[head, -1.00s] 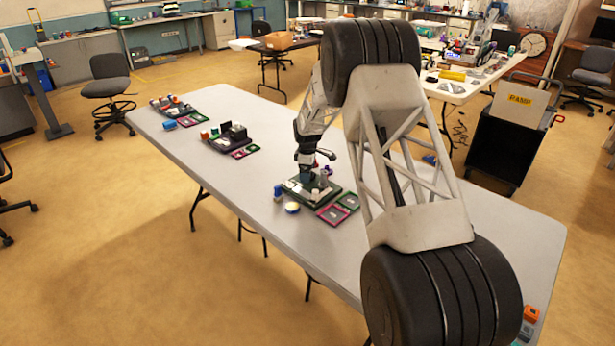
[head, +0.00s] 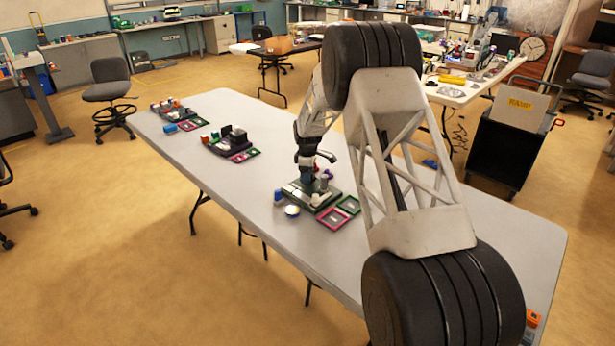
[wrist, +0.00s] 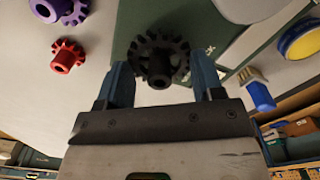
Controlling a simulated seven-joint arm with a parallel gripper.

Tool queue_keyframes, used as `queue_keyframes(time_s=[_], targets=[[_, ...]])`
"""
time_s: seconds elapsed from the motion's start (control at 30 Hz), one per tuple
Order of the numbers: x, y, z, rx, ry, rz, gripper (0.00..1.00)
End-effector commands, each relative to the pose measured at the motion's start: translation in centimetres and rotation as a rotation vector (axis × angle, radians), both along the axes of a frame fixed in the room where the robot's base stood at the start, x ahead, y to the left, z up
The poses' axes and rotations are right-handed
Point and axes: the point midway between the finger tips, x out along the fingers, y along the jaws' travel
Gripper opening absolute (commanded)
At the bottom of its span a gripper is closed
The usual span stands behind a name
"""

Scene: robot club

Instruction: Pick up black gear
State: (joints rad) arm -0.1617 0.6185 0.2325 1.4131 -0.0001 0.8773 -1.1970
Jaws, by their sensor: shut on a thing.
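The black gear (wrist: 158,58) is toothed with a round hub, and shows in the wrist view between the two blue fingertips of my gripper (wrist: 163,76). My gripper is shut on it. The gear shows over a dark green board (wrist: 205,45); I cannot tell whether it touches the board. In the head view my gripper (head: 306,170) points down at the board (head: 298,195) on the long grey table (head: 250,165). The gear cannot be made out in the head view.
A red gear (wrist: 67,57) and a purple gear (wrist: 62,8) lie left in the wrist view. A blue-and-yellow round thing (wrist: 302,40) and a blue brush-like piece (wrist: 258,92) are at right. A pink tray (head: 318,218) and a green tray (head: 357,210) lie beside the board.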

Motion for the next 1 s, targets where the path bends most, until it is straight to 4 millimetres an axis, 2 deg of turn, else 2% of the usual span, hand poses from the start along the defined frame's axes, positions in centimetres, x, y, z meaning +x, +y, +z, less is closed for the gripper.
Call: queue_keyframes(time_s=[0.6,0.8,1.0], targets=[[0.0,0.0,8.1,0.001,-0.002,0.0,0.39],[0.0,0.0,9.1,0.0,0.0,0.0,0.39],[0.0,0.0,9.2,0.0,0.0,0.0,0.39]])
